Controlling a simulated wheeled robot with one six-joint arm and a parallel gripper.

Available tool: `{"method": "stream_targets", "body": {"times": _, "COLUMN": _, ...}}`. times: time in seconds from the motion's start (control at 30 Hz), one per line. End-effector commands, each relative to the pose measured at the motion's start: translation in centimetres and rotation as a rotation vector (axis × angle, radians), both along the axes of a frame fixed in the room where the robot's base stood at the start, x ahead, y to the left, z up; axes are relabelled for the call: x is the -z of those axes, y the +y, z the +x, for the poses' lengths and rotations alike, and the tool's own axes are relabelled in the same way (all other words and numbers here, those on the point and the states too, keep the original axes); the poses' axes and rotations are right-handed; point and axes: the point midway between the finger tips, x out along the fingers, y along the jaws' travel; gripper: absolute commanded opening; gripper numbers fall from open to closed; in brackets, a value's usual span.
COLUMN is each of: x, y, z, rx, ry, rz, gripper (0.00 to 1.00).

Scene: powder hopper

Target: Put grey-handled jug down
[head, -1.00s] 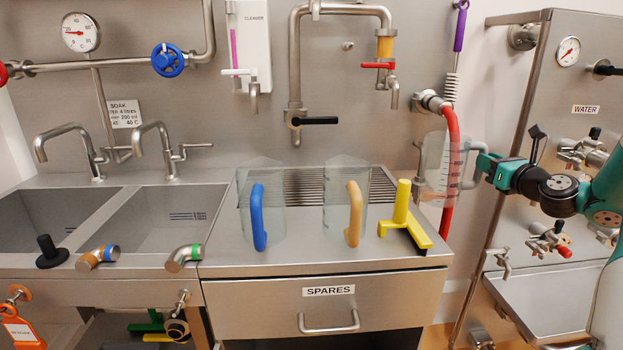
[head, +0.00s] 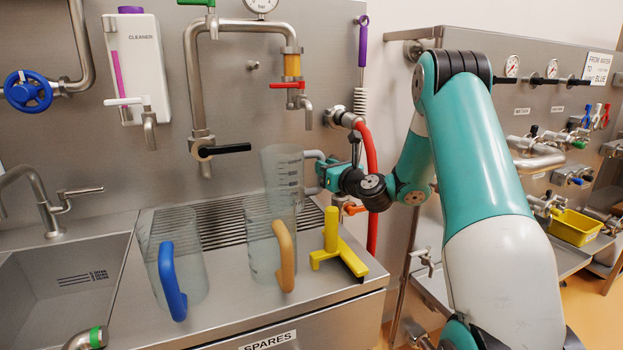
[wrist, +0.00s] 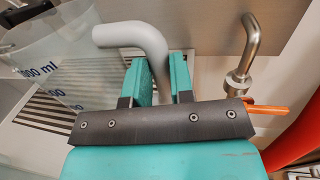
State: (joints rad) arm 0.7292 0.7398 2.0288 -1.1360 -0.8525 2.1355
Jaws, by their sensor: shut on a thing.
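The grey-handled jug (head: 283,172) is clear with dark volume marks. It is upright over the back right of the slatted drainer (head: 215,222), behind the tan-handled jug; I cannot tell whether its base touches the slats. My gripper (head: 326,172) is shut on its grey handle (head: 314,154) from the right. In the wrist view the handle (wrist: 140,36) runs between the teal fingers (wrist: 160,80), with the jug wall (wrist: 60,60) at left. The jug's lower part is hidden behind the tan-handled jug.
A blue-handled jug (head: 172,280), a tan-handled jug (head: 285,255) and a yellow squeegee-like tool (head: 335,245) stand along the counter front. A pipe with a red lever tap (head: 288,85) hangs above. A red hose (head: 371,180) runs behind my gripper.

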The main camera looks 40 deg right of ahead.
Motion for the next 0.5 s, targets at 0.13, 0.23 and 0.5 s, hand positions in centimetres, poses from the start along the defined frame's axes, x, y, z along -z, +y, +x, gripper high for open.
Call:
{"method": "stream_targets", "body": {"times": 0.13, "x": -0.1, "y": 1.8, "z": 1.1, "rx": -0.003, "ry": 0.0, "rz": 0.001, "gripper": 0.0}}
{"method": "stream_targets", "body": {"times": 0.23, "x": -0.1, "y": 2.2, "z": 1.4, "rx": -0.001, "ry": 0.0, "rz": 0.001, "gripper": 0.0}}
{"method": "stream_targets", "body": {"times": 0.5, "x": 3.3, "y": 2.9, "z": 1.8, "rx": 0.0, "ry": 0.001, "rz": 0.004, "gripper": 0.0}}
